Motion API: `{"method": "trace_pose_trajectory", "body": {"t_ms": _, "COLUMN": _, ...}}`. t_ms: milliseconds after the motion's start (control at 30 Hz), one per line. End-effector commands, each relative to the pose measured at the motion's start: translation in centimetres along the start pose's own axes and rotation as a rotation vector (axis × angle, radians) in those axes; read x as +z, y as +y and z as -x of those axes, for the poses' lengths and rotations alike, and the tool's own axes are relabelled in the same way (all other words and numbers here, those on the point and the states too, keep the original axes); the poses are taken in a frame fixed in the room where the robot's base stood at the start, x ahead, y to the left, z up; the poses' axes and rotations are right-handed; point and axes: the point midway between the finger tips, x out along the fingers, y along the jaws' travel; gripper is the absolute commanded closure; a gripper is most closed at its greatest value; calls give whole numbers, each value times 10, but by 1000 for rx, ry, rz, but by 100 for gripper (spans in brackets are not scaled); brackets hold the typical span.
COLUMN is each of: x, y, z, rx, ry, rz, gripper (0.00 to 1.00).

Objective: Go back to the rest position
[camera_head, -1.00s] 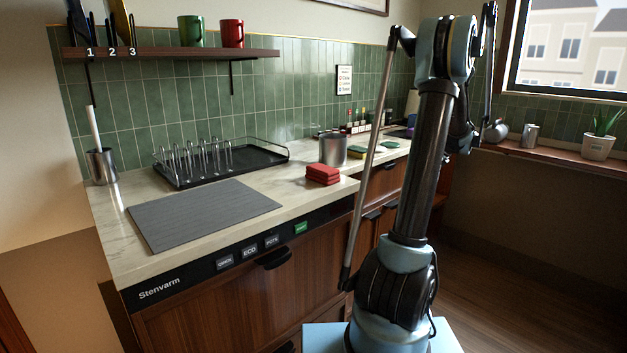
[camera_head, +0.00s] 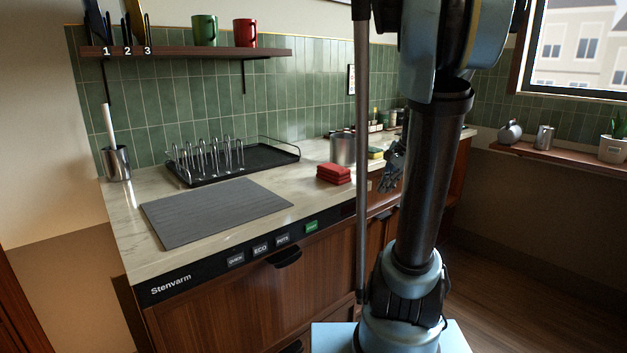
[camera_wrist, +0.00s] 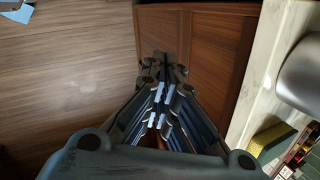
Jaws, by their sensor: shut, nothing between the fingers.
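My gripper (camera_wrist: 161,95) is shut and empty in the wrist view. Its fingers point down past the wooden cabinet front, with floor to the left. In the head view my gripper (camera_head: 390,170) shows partly beside my arm, in front of the counter's edge and right of the red cloth stack (camera_head: 334,173). My arm stands upright in front of the counter, its top cut off by the frame.
The pale counter (camera_head: 150,255) carries a grey mat (camera_head: 215,212), a black dish rack (camera_head: 262,156), a metal canister (camera_head: 343,149) and a yellow-green sponge (camera_wrist: 270,138). Dark wooden cabinets (camera_head: 235,310) stand below. The wood floor (camera_wrist: 65,80) is clear near my gripper.

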Motion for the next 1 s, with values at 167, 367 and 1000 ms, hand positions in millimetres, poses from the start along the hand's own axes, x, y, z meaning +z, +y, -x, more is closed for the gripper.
{"method": "trace_pose_trajectory", "body": {"t_ms": 167, "x": 41, "y": 36, "z": -4, "rx": 49, "ry": 24, "rz": 203, "gripper": 100}}
{"method": "trace_pose_trajectory", "body": {"t_ms": 367, "x": 74, "y": 76, "z": -12, "rx": 102, "ry": 46, "rz": 421, "gripper": 100}}
{"method": "trace_pose_trajectory", "body": {"t_ms": 1000, "x": 130, "y": 206, "z": -55, "rx": 278, "ry": 88, "rz": 1097, "gripper": 100}}
